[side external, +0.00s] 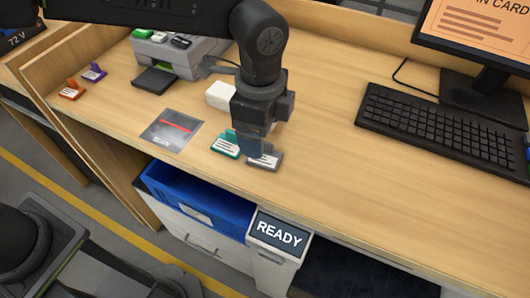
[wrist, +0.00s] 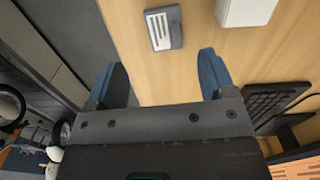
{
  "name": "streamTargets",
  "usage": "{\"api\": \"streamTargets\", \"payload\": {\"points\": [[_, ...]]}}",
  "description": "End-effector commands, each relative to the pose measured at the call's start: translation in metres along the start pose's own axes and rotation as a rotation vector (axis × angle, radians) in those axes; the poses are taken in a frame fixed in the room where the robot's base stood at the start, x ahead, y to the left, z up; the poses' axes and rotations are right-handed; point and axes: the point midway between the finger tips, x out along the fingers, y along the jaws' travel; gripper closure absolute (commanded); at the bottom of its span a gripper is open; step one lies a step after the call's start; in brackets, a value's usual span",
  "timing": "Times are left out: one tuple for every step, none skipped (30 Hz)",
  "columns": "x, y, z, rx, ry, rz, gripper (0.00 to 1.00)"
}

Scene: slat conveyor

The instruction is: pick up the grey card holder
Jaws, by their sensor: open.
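The grey card holder (side external: 265,161) lies on the wooden desk near its front edge, with a white card face with dark lines. In the wrist view the grey card holder (wrist: 163,28) lies beyond the fingertips, between their lines and clear of both.
A white box (side external: 221,95) stands behind my gripper and shows in the wrist view (wrist: 246,10). A clear pouch with a red line (side external: 172,130) lies to the left. A keyboard (side external: 440,128) and monitor (side external: 480,35) are at the right. A blue bin (side external: 200,198) sits below the desk edge.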

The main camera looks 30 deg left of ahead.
Motion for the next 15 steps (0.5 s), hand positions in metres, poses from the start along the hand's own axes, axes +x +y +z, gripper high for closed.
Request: {"api": "streamTargets", "payload": {"points": [[0.007,0.0,0.0,-0.001,-0.001,0.001,0.23],[0.01,0.0,0.0,-0.001,-0.002,0.002,0.23],[0.013,0.0,0.0,-0.001,-0.001,0.001,0.23],[0.014,0.0,0.0,-0.001,0.0,0.0,0.23],[0.015,0.0,0.0,-0.001,0.0,0.0,0.23],[0.017,-0.001,0.0,-0.002,0.0,0.0,0.23],[0.019,-0.001,0.0,-0.002,0.0,0.0,0.23],[0.022,-0.001,0.0,-0.002,-0.001,0.001,0.23],[0.027,-0.002,0.0,-0.002,-0.001,0.001,0.23],[0.032,-0.003,0.0,-0.002,-0.002,0.002,0.23],[0.037,-0.004,0.0,-0.002,-0.002,0.002,0.23],[0.043,-0.005,-0.001,-0.003,-0.002,0.002,0.23],[0.048,-0.006,-0.001,-0.003,-0.002,0.002,0.23],[0.052,-0.006,-0.001,-0.003,-0.002,0.002,0.23],[0.057,-0.006,-0.001,-0.003,-0.001,0.0,0.23]]}}
